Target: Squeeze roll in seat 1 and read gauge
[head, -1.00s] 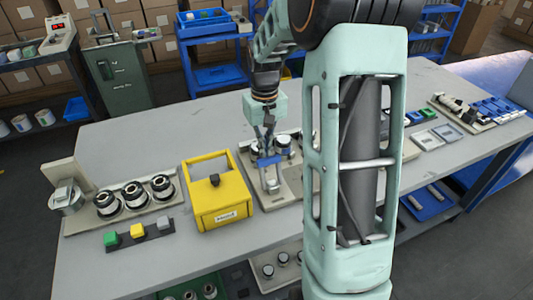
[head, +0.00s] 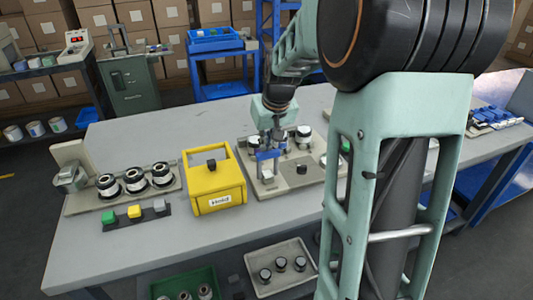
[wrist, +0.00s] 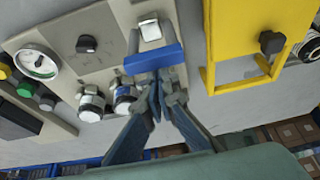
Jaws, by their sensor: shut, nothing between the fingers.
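My gripper (wrist: 156,92) is shut and empty. In the wrist view its fingertips are close to a blue bar (wrist: 153,60) on the fixture plate (wrist: 70,22); I cannot tell whether they touch it. Two rolls with silvery sides and dark parts, one (wrist: 91,104) and another (wrist: 123,97), stand beside the fingers. A round white gauge (wrist: 36,63) with a dial is farther left; its reading is too small to tell. In the head view my gripper (head: 267,148) is over the fixture plate (head: 285,187), and my arm hides the gauge. No seat number is legible.
A yellow box (head: 215,190) with a handle and white label stands left of the fixture. Several rolls (head: 135,181) stand on a rack farther left, behind green, yellow and grey blocks (head: 136,213). A dark knob (wrist: 87,44) is on the fixture. The table's back left is clear.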

